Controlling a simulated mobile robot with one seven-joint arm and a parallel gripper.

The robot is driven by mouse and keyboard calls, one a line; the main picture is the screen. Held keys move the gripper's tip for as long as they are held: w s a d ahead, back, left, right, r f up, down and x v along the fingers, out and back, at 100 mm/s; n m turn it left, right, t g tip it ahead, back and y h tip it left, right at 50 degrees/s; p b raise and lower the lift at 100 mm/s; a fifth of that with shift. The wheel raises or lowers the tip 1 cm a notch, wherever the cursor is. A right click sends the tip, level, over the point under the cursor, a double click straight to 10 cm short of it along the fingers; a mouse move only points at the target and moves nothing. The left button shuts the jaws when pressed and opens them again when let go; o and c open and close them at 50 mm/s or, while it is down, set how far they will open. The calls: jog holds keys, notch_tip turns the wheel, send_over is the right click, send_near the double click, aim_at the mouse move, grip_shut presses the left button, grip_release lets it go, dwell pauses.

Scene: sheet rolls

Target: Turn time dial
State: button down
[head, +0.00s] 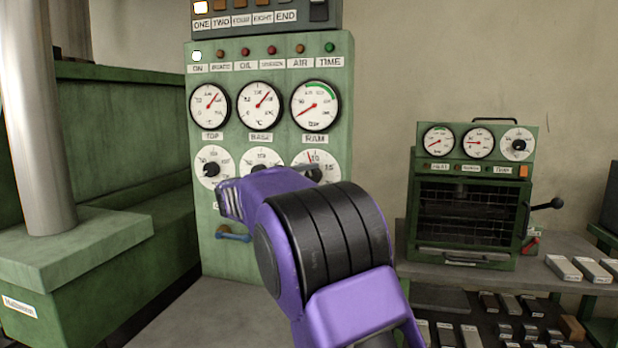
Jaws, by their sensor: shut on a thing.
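The green control panel (343,130) faces me with a lower row of three white dials. The right dial (328,157), numbered with 10 and 15 showing and a red pointer near its top, appears to be the time dial; its label is hidden. My purple arm covers its lower part. My gripper (313,174) is at this dial, mostly hidden behind my arm; only a dark bit shows at the dial's middle. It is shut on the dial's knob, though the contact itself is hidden. The middle dial (260,156) is partly covered. The left dial (209,167) is clear, with a black knob.
Above are gauges labelled TOP (210,106), BASE (260,104) and RAM (316,105). A blue handle (233,236) sticks out low on the panel. A green press (75,180) stands left. A small oven (465,205) with a side lever stands on the right bench.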

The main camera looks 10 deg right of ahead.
jog(key=shift+r+m+g+y, duration=0.1)
jog(key=shift+m+g+y, duration=0.3)
jog(key=shift+m, duration=1)
jog(key=shift+c, duration=1.4)
grip_release()
jog(key=v, duration=1.7)
jog(key=shift+s+r+p, duration=0.25)
jog(key=shift+s+p, duration=0.05)
jog(key=shift+p, duration=0.15)
